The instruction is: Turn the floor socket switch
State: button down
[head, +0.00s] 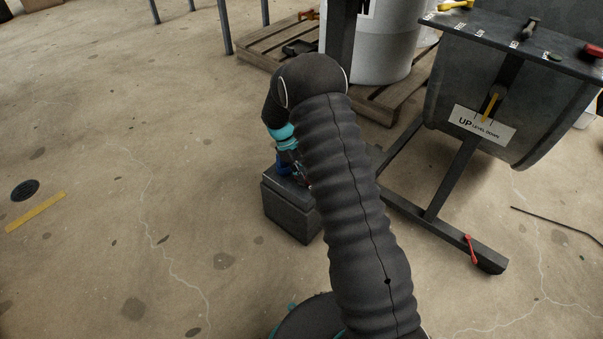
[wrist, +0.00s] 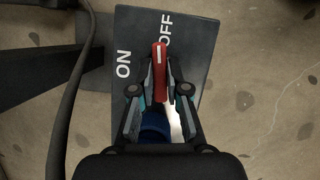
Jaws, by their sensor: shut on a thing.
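The floor socket is a dark grey box (head: 290,212) on the concrete floor, partly hidden behind my arm. Its top plate shows in the wrist view (wrist: 190,35) with white ON and OFF lettering. The red switch handle (wrist: 160,65) carries a white mark at its far end and points up the picture toward OFF; ON is to its left. My gripper (wrist: 162,88) is shut on the red switch handle, a finger on each side. A blue part (wrist: 155,125) of the socket lies below the handle, partly hidden by my gripper.
A grey mould stand (head: 435,190) with an UP/LEVEL/DOWN plate (head: 482,125) is at the right. A wooden pallet (head: 260,58) with a white drum (head: 385,50) stands behind. A dark cable (wrist: 72,100) runs left of the socket. Floor at the left is mostly clear.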

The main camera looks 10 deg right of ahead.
jog(key=shift+m, duration=1)
jog(key=shift+g+y, duration=0.3)
jog(key=c, duration=1.2)
grip_release()
jog(key=shift+o, duration=0.2)
jog(key=v, duration=1.2)
jog(key=shift+w+m, duration=0.1)
jog(key=shift+m, duration=0.2)
